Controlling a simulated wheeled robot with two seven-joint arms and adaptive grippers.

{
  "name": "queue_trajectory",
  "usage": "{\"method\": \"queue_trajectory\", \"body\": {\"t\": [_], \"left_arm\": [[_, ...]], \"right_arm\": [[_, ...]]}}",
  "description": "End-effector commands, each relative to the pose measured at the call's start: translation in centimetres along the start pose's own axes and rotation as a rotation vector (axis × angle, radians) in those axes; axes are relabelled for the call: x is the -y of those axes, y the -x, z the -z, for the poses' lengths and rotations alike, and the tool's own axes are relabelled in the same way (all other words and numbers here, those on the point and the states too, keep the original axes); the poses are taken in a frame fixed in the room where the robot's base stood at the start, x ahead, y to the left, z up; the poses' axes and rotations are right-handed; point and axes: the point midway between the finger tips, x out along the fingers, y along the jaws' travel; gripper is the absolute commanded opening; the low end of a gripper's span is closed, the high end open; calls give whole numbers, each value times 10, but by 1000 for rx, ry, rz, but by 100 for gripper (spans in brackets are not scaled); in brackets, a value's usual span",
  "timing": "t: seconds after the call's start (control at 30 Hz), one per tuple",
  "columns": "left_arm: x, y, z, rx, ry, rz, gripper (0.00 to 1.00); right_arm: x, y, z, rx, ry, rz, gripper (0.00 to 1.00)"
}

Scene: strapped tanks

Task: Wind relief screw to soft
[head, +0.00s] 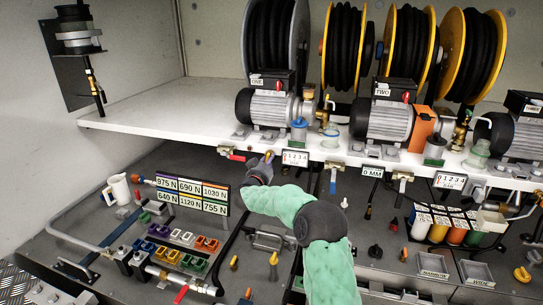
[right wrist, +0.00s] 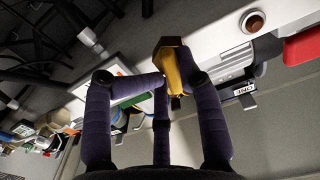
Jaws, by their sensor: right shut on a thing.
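My right gripper (head: 264,164) reaches up to the front edge of the white shelf, below the first pump, whose plate reads ONE. In the right wrist view its dark padded fingers (right wrist: 178,85) are shut on a yellow-brass piece (right wrist: 171,62), which looks like the relief screw. The piece stands out beyond the fingertips, and its lower part is hidden between them. In the head view only a small yellow bit (head: 268,155) shows by the fingertips. No soft marking is readable. My left gripper is not in view.
The white shelf (head: 170,115) carries several pumps, with hose reels (head: 342,45) behind. Force plates (head: 192,190) and coloured blocks (head: 180,238) stand on the grey bench at left. A scale plate (head: 295,157) hangs right of my gripper. Bottles (head: 440,230) stand at right.

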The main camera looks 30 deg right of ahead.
Motion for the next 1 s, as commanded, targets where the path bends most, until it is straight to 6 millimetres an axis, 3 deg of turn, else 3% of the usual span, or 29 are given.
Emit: {"method": "queue_trajectory", "body": {"t": [0.03, 0.53, 0.9, 0.93, 1.0], "left_arm": [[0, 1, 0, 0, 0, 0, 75], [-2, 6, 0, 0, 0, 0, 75], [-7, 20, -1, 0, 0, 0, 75], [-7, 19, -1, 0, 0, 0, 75], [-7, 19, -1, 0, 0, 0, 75]], "right_arm": [[4, 0, 19, -27, -11, 9, 0], [4, 0, 20, -26, 9, 10, 0], [3, 0, 22, -28, 176, 7, 0], [3, 0, 22, -28, 181, 7, 41], [4, 0, 21, -28, 178, 7, 41]]}}
